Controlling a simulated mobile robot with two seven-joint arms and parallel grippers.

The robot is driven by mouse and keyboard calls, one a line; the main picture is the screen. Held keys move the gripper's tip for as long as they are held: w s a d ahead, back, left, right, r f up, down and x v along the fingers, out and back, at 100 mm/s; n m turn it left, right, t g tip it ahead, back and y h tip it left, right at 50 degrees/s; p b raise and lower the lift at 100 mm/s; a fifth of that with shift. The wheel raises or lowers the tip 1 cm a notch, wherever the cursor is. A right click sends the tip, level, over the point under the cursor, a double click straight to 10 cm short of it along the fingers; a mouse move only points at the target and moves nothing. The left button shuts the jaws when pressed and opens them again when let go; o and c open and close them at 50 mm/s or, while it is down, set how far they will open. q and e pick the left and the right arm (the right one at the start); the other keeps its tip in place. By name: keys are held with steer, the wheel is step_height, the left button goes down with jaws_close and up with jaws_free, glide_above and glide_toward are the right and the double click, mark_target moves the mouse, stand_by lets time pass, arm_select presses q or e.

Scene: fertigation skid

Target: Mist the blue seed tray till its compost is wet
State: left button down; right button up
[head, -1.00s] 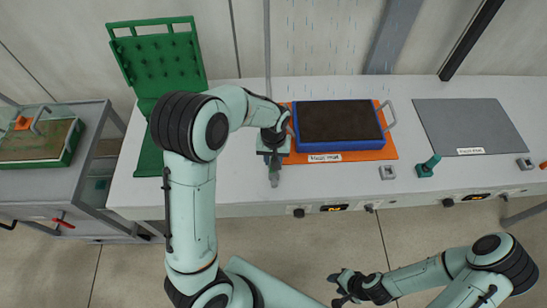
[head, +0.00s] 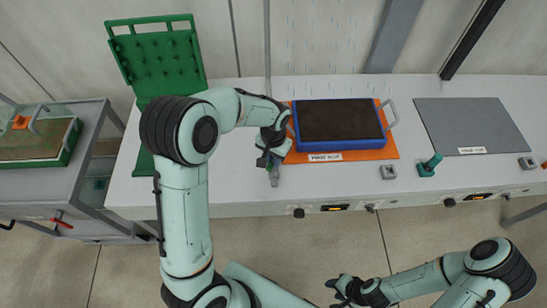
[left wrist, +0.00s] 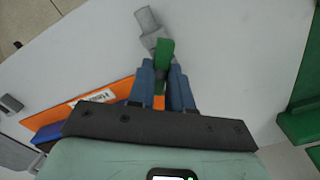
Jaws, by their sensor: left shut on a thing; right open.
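The blue seed tray (head: 381,138) lies on an orange mat (head: 365,154) on the bench, with dark brown compost (head: 340,119) in it. I cannot tell from its colour how wet the compost is. My left gripper (head: 267,160) is just left of the tray, shut on a small green-and-grey piece (head: 273,178). In the left wrist view the fingers (left wrist: 165,70) close on its green part (left wrist: 164,52), and a grey end (left wrist: 147,22) sticks out beyond. My right gripper (head: 339,287) is open and empty, low in front of the bench.
A grey mat (head: 475,125) lies bare at the right. A grey bracket (head: 391,112) stands beside the tray, and a teal knob (head: 428,165) stands at the front edge. A green rack (head: 160,60) is at the left. Thin blue streaks (head: 320,45) show against the back wall.

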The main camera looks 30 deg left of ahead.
arm_select(q)
steer(key=m, duration=0.5)
steer(key=shift+m, duration=0.3)
steer(key=m, duration=0.5)
steer(key=shift+m, duration=0.3)
arm_select(e)
steer(key=shift+s+f, duration=0.2)
arm_select(q)
steer(key=c, duration=1)
jaws_free()
steer(key=shift+c, duration=0.2)
step_height(320, 180, up, 14)
steer(key=shift+f+p, duration=0.25)
steer(key=shift+p, duration=0.15)
arm_select(e)
steer(key=shift+w+r, duration=0.65)
steer(key=shift+w, duration=0.05)
arm_select(q)
steer(key=shift+s, duration=0.1)
arm_select(e)
steer(key=shift+s, duration=0.15)
